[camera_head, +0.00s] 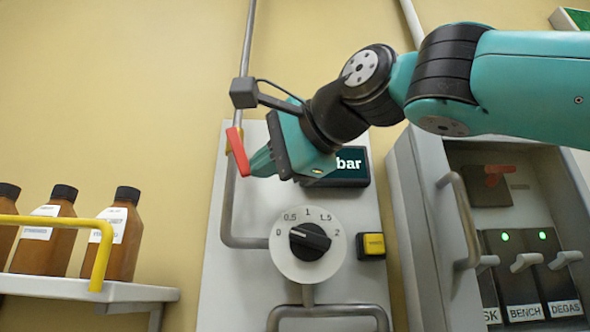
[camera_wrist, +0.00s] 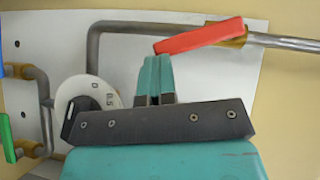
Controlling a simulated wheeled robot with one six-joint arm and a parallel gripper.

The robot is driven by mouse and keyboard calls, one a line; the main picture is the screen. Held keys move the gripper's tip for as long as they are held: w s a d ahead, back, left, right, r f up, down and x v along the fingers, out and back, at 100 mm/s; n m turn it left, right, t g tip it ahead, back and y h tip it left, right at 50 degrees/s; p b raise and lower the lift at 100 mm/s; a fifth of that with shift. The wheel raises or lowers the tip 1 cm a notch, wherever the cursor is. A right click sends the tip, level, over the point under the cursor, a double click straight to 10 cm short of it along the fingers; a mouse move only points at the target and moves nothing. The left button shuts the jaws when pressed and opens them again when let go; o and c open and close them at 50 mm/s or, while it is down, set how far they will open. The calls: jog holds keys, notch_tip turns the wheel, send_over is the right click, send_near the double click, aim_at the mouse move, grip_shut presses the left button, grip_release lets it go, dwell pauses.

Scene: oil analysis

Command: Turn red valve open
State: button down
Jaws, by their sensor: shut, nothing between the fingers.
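The red valve handle (camera_head: 238,151) sits on a brass fitting on a grey vertical pipe at the left edge of the panel. It slants across the pipe at a small angle, its top end to the left. In the wrist view the red handle (camera_wrist: 200,36) lies just beyond my fingertips, with its free end close to them. My gripper (camera_head: 262,163) is shut and empty, its tips just right of the handle. In the wrist view the shut fingers of my gripper (camera_wrist: 155,68) point up at the handle's end. Whether they touch it I cannot tell.
Below is a round dial (camera_head: 308,243) with a black knob, beside a yellow button (camera_head: 373,245). A display (camera_head: 347,165) is partly hidden behind my gripper. At left, brown bottles (camera_head: 112,236) stand on a shelf with a yellow rail (camera_head: 103,255). At right is an open cabinet (camera_head: 520,160) with switches.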

jog(key=shift+a+f+m+t+y+b, duration=0.3)
jog(key=shift+a+f+m+y+b, duration=0.25)
jog(key=shift+a+f+b, duration=0.5)
jog(key=shift+a+r+m+t+y+b, duration=0.15)
jog(key=shift+r+m+t+y+b, duration=0.2)
jog(key=shift+b, duration=0.5)
